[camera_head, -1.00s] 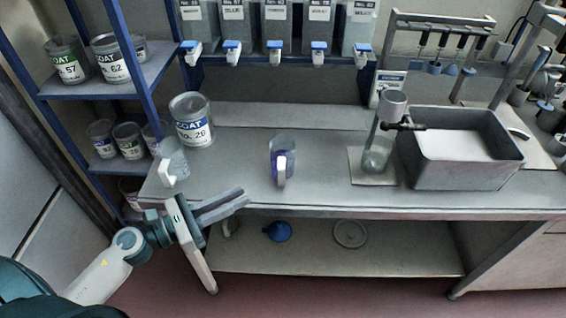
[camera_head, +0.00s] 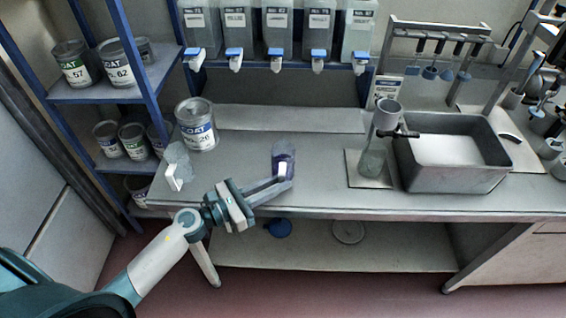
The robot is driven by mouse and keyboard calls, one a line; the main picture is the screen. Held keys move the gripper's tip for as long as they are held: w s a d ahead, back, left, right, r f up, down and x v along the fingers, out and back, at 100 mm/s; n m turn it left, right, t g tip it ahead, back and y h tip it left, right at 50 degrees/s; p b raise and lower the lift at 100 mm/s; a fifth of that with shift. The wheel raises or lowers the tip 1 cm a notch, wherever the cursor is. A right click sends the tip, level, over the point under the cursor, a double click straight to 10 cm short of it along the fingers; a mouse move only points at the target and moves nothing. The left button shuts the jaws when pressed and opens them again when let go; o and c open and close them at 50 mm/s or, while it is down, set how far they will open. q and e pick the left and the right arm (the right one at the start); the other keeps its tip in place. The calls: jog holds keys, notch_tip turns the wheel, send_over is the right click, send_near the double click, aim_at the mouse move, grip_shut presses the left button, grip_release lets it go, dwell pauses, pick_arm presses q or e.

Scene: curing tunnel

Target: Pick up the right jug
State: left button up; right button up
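The right jug (camera_head: 282,151) is a clear jug with purple contents, upright on the bench, its pale handle facing me. The left jug (camera_head: 177,155) is clear and looks empty, standing near the bench's left end with its pale handle towards me. My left gripper (camera_head: 283,183) reaches over the front of the bench. Its fingers look apart, with the tips at the lower part of the right jug's handle. I cannot tell whether they touch it. The fingertips hide the jug's lower front. My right gripper is not in view.
A large paint can (camera_head: 196,127) stands behind the left jug. A grey basin (camera_head: 455,178) and a stand with a glass vessel (camera_head: 371,162) are to the right. Dispensers with taps hang above the back. The bench (camera_head: 325,187) is clear between the right jug and the stand.

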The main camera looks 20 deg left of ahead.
pick_arm(q)
jog(key=shift+w+d, duration=0.15)
jog(key=shift+w, duration=0.05)
jog(key=shift+w+d+r+p, duration=0.1)
jog(key=shift+w+d+p, duration=0.15)
jog(key=shift+w+p, duration=0.1)
jog(key=p+x, duration=0.2)
jog(key=x, duration=0.1)
jog(key=shift+w+d, duration=0.25)
jog(key=shift+w, duration=0.1)
jog(key=shift+w+d+f, duration=0.2)
jog(key=shift+f, duration=0.05)
jog(key=shift+c, duration=0.3)
grip_shut()
